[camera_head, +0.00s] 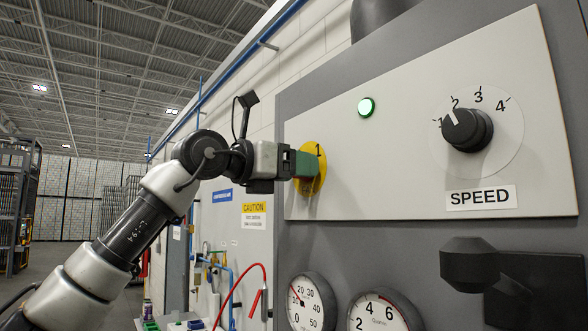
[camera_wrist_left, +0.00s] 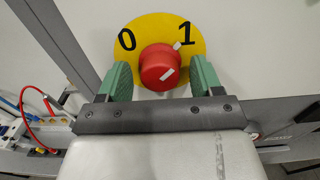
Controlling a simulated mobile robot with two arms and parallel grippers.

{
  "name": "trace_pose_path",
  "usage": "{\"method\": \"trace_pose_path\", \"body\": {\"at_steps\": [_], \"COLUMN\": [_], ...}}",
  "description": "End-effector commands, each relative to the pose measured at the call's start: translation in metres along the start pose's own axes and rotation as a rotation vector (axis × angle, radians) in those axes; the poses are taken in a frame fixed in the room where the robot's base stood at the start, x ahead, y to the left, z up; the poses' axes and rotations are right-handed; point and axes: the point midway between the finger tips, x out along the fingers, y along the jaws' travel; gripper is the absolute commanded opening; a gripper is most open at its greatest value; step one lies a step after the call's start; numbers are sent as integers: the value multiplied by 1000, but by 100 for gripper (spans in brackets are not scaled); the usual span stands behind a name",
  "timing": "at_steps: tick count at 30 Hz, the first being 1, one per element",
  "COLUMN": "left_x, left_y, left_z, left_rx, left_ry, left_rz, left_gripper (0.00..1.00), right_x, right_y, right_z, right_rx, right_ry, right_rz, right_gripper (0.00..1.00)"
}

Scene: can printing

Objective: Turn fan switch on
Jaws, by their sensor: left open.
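The fan switch is a red rotary knob (camera_wrist_left: 158,66) on a yellow disc (camera_wrist_left: 198,28) marked 0 on the left and 1 on the right. A white mark at the knob's upper right edge lies toward the 1; another white stripe is on its face. My left gripper (camera_wrist_left: 161,76) is open, with one green finger on each side of the knob and slight gaps visible. In the head view my left gripper (camera_head: 307,164) is at the yellow disc (camera_head: 320,160) and hides the knob. My right gripper is not in view.
The light panel (camera_head: 400,160) carries a lit green lamp (camera_head: 366,107) and a black speed dial (camera_head: 468,130). A black lever handle (camera_head: 475,266) and two round gauges (camera_head: 312,302) sit below. A red hose (camera_head: 245,290) hangs behind, left of the panel.

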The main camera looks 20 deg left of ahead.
Motion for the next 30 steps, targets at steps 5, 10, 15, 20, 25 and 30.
{"method": "trace_pose_path", "body": {"at_steps": [5,10,15,20,25,30], "left_x": [-18,-52,-84,-102,-108,-108], "left_y": [1,0,0,0,0,0], "left_z": [-3,-5,-4,-2,-1,0], "left_rx": [0,1,1,1,0,0], "left_ry": [-4,-4,-2,-1,1,1], "left_rz": [2,1,1,0,0,0], "left_gripper": [65,65,65,65,65,65], "right_x": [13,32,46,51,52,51], "right_y": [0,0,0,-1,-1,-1], "right_z": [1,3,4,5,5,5], "right_rx": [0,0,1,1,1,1], "right_ry": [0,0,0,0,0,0], "right_rz": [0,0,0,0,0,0], "right_gripper": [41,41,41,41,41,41]}}
